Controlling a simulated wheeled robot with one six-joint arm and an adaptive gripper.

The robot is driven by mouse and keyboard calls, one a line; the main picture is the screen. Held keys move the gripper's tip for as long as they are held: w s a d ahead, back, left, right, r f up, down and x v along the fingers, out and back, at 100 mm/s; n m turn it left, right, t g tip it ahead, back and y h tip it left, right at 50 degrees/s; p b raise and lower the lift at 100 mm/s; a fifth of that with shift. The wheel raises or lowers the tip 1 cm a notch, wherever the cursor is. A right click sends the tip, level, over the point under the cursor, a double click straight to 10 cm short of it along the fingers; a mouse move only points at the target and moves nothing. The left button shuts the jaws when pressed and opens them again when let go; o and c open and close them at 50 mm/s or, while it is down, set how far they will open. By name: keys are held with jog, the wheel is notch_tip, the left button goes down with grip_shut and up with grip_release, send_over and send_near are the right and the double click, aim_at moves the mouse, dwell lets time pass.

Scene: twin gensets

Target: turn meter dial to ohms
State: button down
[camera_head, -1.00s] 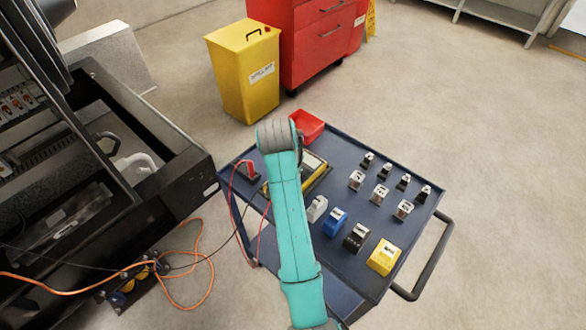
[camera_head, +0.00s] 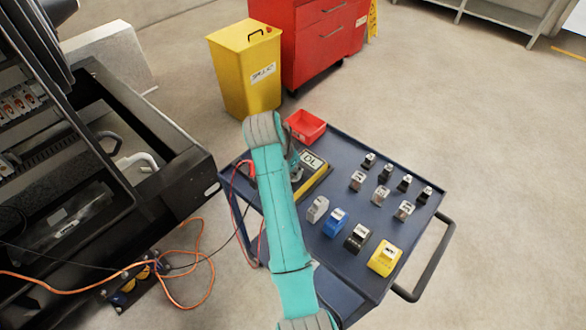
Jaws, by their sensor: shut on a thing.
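The yellow meter (camera_head: 318,178) lies on the dark blue cart top, partly hidden behind my teal arm. Its light display (camera_head: 312,160) shows dark characters that look like "OL". My gripper (camera_head: 296,174) is a small grey shape beside the display, low over the meter's face and mostly hidden by my arm. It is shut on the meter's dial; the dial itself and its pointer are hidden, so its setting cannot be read.
A red tray (camera_head: 306,126) sits at the cart's back edge. Several small blocks, including a blue one (camera_head: 335,222) and a yellow one (camera_head: 384,258), stand to the right on the cart (camera_head: 345,165). Red leads (camera_head: 233,200) hang at the cart's left, near the black genset frame (camera_head: 165,165).

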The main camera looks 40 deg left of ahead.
jog(key=c, duration=1.2)
grip_release()
jog(key=shift+o, duration=0.2)
jog(key=v, duration=0.7)
jog(key=shift+r, duration=0.2)
jog(key=shift+s, duration=0.25)
